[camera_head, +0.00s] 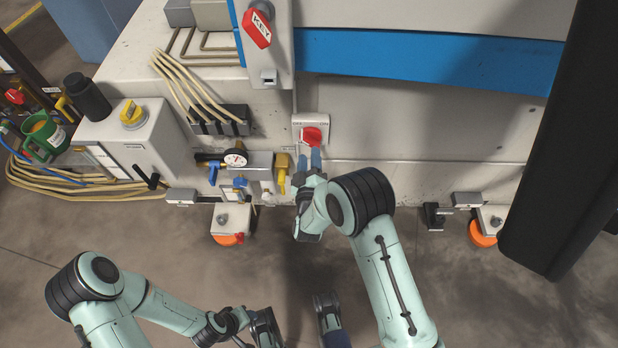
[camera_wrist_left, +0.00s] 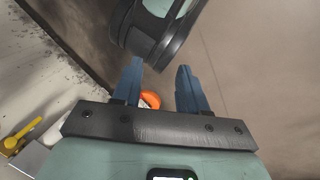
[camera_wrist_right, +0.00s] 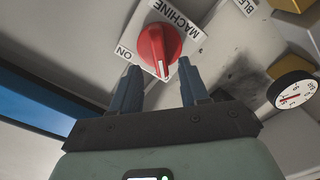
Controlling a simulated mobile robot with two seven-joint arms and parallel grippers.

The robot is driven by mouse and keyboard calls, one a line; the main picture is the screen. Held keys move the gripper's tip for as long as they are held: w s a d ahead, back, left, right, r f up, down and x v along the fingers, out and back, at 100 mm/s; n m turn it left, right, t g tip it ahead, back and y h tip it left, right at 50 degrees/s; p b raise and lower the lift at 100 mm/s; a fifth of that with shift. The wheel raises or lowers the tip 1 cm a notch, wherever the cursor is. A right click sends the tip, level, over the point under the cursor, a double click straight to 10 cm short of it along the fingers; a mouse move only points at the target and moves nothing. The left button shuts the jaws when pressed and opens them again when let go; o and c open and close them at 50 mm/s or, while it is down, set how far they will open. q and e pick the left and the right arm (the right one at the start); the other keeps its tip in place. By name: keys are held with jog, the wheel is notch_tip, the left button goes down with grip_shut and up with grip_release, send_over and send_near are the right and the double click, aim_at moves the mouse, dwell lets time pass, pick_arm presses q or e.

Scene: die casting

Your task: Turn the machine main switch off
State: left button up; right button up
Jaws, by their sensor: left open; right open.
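The machine main switch is a red rotary knob (camera_head: 312,137) on a white plate (camera_head: 311,120) low on the machine's wall. In the right wrist view the knob (camera_wrist_right: 159,46) shows close up, with the words MACHINE and ON on its plate. A white mark on the knob points down between my fingertips. My right gripper (camera_head: 311,158) is open just below the switch; its blue fingers (camera_wrist_right: 158,68) straddle the knob's lower end. I cannot tell whether they touch it. My left gripper (camera_wrist_left: 157,70) is open and empty, low near the head view's bottom edge.
A pressure gauge (camera_head: 235,158) and yellow handle (camera_head: 282,173) sit left of the switch. A grey box with a yellow knob (camera_head: 132,115) stands left. An orange machine foot (camera_head: 227,240) is on the floor. Bare floor lies in front.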

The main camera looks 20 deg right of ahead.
pick_arm(q)
jog(key=shift+s+d+r+g+p, duration=0.15)
jog(key=shift+s+d+r+p, duration=0.1)
jog(key=shift+s+r, duration=0.15)
jog(key=shift+s+d+r+g+p, duration=0.15)
jog(key=shift+s+r+p, duration=0.1)
jog(key=shift+s, duration=0.15)
pick_arm(e)
jog(key=v, duration=0.9)
